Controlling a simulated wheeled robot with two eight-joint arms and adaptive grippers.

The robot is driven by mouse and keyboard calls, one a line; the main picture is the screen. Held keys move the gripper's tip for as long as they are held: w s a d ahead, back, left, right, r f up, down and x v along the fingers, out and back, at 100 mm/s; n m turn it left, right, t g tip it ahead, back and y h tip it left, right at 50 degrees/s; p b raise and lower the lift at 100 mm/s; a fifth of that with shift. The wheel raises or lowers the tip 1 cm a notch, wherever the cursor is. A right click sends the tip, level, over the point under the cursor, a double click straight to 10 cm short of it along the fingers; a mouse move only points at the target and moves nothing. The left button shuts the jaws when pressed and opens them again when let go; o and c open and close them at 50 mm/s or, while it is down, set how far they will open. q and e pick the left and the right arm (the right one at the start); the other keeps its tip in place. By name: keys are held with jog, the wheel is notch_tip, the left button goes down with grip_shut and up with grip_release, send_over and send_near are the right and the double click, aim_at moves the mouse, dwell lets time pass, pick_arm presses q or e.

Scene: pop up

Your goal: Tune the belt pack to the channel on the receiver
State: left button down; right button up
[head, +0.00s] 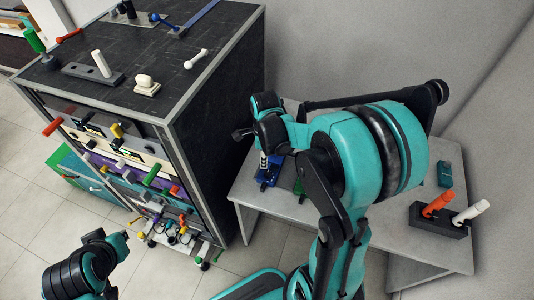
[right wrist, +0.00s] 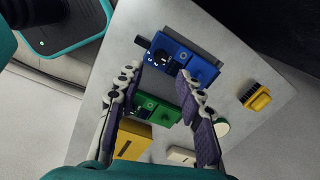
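A blue pack (right wrist: 199,68) with a black numbered dial (right wrist: 163,62) lies on the grey table in the right wrist view. A green pack (right wrist: 158,116) with a dark dial lies below it. The blue pack (head: 267,179) and a sliver of the green pack (head: 299,187) show under my right arm in the head view. My right gripper (right wrist: 166,80) is open and empty above the packs, its fingertips spread near the blue pack's lower side. The head view mostly hides it behind the arm. My left arm is at the bottom left, with no fingers visible. I cannot tell which device is the receiver.
A dark rack (head: 222,95) with coloured panels and many knobs and levers stands left of the table (head: 405,238). A black holder (head: 438,221) with orange and white handles and a teal box (head: 445,174) stand at right. Yellow items (right wrist: 258,97) lie near the packs.

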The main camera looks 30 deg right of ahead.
aim_at(267, 173)
jog(key=f+m, duration=0.1)
jog(key=d+f+m, duration=0.1)
jog(key=m, duration=0.1)
jog(key=shift+w+d+f+g, duration=0.3)
jog(key=shift+d+f+g, duration=0.05)
jog(key=shift+f+g, duration=0.05)
jog(key=shift+m, duration=0.3)
notch_tip(267, 173, down, 9)
jog(key=b, duration=0.6)
jog(key=shift+b, duration=0.3)
jog(key=shift+r, duration=0.15)
jog(key=c, duration=0.7)
jog(key=shift+o, duration=0.2)
